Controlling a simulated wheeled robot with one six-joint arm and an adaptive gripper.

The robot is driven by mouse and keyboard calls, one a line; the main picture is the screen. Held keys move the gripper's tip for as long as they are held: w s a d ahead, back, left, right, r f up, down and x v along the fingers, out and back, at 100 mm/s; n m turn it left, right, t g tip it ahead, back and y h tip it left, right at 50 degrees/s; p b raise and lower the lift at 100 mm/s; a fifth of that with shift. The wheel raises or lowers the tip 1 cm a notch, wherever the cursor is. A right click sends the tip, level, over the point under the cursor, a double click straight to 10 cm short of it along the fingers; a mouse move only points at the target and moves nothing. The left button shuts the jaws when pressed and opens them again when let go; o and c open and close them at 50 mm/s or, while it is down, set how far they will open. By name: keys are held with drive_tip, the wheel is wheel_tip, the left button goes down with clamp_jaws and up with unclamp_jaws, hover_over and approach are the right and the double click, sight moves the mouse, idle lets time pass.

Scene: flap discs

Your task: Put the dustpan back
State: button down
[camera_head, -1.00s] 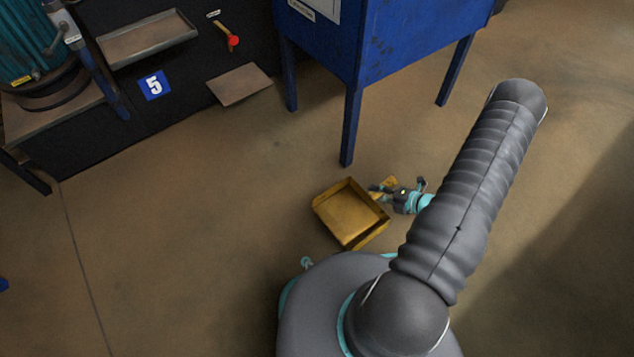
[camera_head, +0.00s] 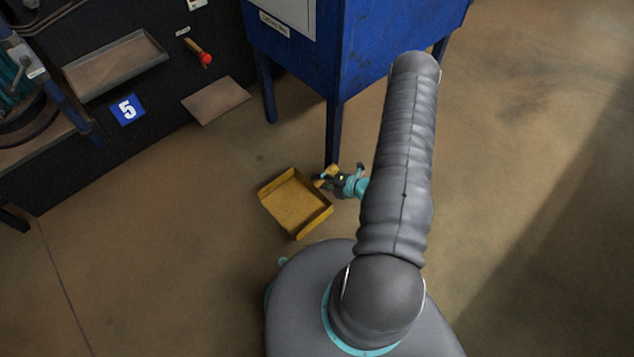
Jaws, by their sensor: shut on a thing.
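The dustpan (camera_head: 295,205) is a yellow, shallow open pan with raised side walls. It shows left of my arm, in front of the blue cabinet, with the brown floor behind it. My gripper (camera_head: 328,178) is shut on its yellow handle at the pan's upper right side. The jaws hide part of the handle. I cannot tell how high the pan is above the floor.
A blue cabinet (camera_head: 350,50) on legs stands just beyond my gripper. Open floor lies left and right.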

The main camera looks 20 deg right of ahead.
drive_tip(key=shift+a+f+b, duration=0.1)
drive_tip(key=shift+f+b, duration=0.7)
drive_tip(key=shift+f, duration=1)
drive_tip(key=c, duration=0.8)
unclamp_jaws()
drive_tip(key=shift+c, duration=0.2)
drive_tip(key=p+v, duration=0.1)
drive_tip(key=v, duration=1.1)
